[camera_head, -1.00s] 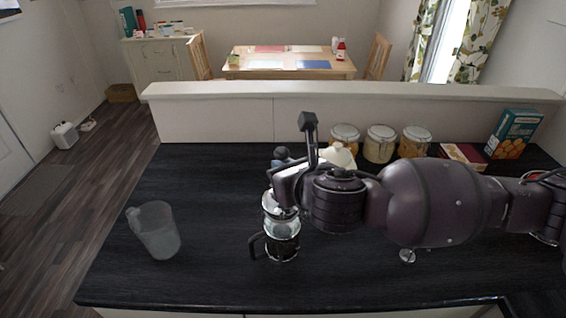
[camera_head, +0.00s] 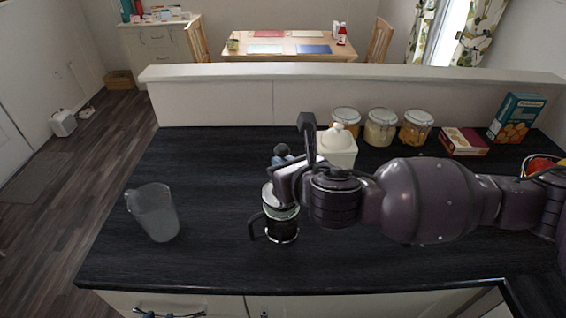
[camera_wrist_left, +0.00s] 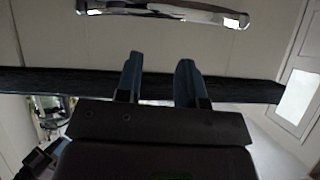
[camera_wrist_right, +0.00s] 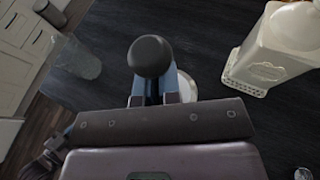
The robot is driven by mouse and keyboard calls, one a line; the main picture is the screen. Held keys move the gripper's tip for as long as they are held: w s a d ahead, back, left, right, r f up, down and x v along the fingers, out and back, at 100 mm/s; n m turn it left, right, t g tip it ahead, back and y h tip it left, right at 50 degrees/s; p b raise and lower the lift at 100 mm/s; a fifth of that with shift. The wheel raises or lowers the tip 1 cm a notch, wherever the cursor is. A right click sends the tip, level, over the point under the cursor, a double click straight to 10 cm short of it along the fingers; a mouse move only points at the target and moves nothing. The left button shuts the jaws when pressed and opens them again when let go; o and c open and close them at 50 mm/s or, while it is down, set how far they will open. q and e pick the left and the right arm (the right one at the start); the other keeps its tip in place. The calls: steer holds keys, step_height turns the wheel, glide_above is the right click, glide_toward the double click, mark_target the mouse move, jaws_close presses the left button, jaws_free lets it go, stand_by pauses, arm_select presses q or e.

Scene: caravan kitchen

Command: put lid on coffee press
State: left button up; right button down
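The coffee press (camera_head: 283,230), a glass jug with a dark handle, stands upright on the black counter. My right gripper (camera_head: 283,158) is above it, its blue fingers closed around the stem below the lid's round black knob (camera_wrist_right: 151,56). The silver lid (camera_wrist_right: 188,86) shows partly behind the fingers in the right wrist view. It is at the press's top, partly hidden by my right wrist; I cannot tell if it is seated. My left gripper (camera_wrist_left: 159,68) is open and empty, near the counter's front edge, facing a drawer handle.
A clear pitcher (camera_head: 155,213) stands to the left on the counter. A white ceramic canister (camera_head: 337,150) stands close behind my right wrist. Several glass jars (camera_head: 380,127) and boxes (camera_head: 464,142) line the back. The front left of the counter is clear.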

stand_by(0.3)
steer(key=c, duration=1.2)
jaws_free()
steer(key=shift+c, duration=0.2)
steer(key=v, duration=1)
steer(key=shift+s+d+b, duration=0.15)
steer(key=shift+s+b, duration=0.15)
steer(key=shift+b, duration=0.15)
